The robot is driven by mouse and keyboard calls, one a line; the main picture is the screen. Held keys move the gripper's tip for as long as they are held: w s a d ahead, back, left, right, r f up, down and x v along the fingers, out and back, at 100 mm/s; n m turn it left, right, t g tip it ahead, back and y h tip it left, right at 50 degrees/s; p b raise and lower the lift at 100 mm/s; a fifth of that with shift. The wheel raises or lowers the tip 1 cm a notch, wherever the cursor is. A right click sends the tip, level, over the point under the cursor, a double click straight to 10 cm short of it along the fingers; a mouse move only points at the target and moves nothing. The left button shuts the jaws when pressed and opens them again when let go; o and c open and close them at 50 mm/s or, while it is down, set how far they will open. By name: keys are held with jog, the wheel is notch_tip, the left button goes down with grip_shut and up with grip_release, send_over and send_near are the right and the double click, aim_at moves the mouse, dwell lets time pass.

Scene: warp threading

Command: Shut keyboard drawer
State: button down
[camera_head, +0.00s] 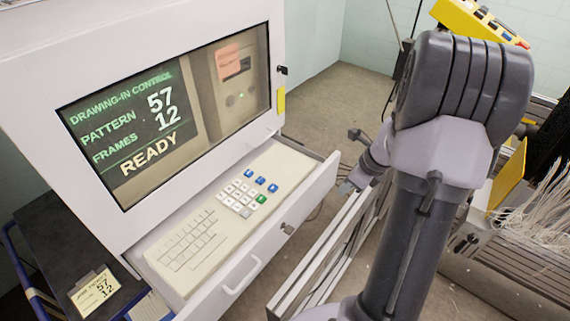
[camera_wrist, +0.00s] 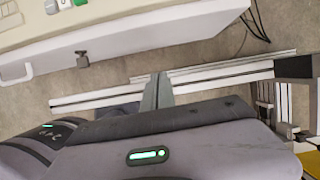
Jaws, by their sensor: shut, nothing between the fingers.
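The keyboard drawer (camera_head: 262,252) is pulled out from the white control cabinet (camera_head: 120,95). Its tray holds a keyboard (camera_head: 190,242) and a keypad with white, blue and green keys (camera_head: 242,196). The drawer front carries a white bar handle (camera_head: 242,276) and a small dark latch (camera_head: 288,228). My gripper (camera_head: 346,187) is shut and empty, just beyond the drawer front's far right corner, apparently not touching it. In the wrist view my shut fingers (camera_wrist: 157,92) lie below the drawer front (camera_wrist: 150,38), with the latch (camera_wrist: 82,59) at upper left.
A loom-like machine with white threads (camera_head: 540,215) stands at right. A dark cart with a paper card (camera_head: 95,291) is at lower left. A yellow control box (camera_head: 480,22) is at upper right.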

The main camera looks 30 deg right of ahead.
jog(key=w+a+f+b, duration=0.2)
jog(key=w+f+b, duration=0.4)
jog(key=f, duration=0.4)
jog(key=shift+w, duration=0.5)
jog(key=shift+a, duration=0.15)
